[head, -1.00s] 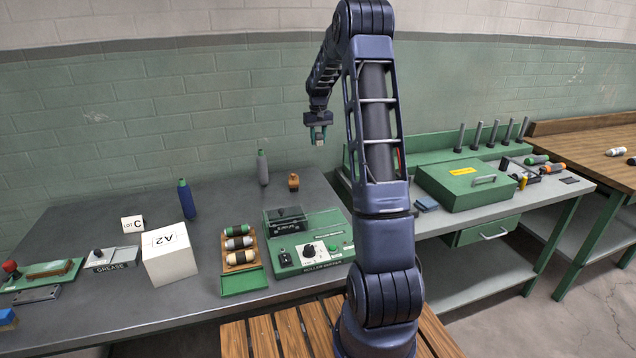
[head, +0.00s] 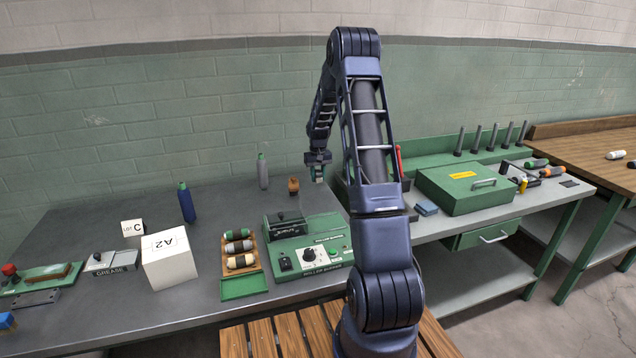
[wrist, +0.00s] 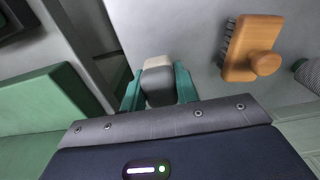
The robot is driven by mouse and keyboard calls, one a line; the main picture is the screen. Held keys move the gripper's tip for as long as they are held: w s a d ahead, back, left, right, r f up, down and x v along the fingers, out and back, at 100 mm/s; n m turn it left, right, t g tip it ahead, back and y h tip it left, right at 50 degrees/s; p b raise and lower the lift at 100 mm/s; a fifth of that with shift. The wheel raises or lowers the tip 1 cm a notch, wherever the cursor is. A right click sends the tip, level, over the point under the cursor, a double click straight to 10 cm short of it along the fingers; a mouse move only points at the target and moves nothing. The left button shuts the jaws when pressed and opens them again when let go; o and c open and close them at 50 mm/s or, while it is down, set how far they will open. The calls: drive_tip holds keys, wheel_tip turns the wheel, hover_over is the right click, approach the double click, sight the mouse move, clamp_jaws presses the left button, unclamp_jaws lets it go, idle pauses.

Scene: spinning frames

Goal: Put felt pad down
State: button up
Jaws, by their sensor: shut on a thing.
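My gripper (head: 318,160) hangs at the back right of the left grey workbench (head: 100,215), above its surface. In the wrist view the teal fingers of my gripper (wrist: 159,86) are shut on the felt pad (wrist: 159,84), a small block with a pale top and a grey body. In the head view the felt pad (head: 319,178) shows as a small light piece below the fingers. I cannot tell whether it touches the bench.
A wooden knobbed brush (wrist: 252,50) lies to the right in the wrist view; it is left of my gripper in the head view (head: 293,186). Bare bench surrounds the brush.

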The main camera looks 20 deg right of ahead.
sight(318, 181)
drive_tip(key=shift+f, duration=1.5)
drive_tip(key=shift+f, duration=0.1)
drive_tip(key=o, duration=1)
drive_tip(key=shift+c, duration=0.2)
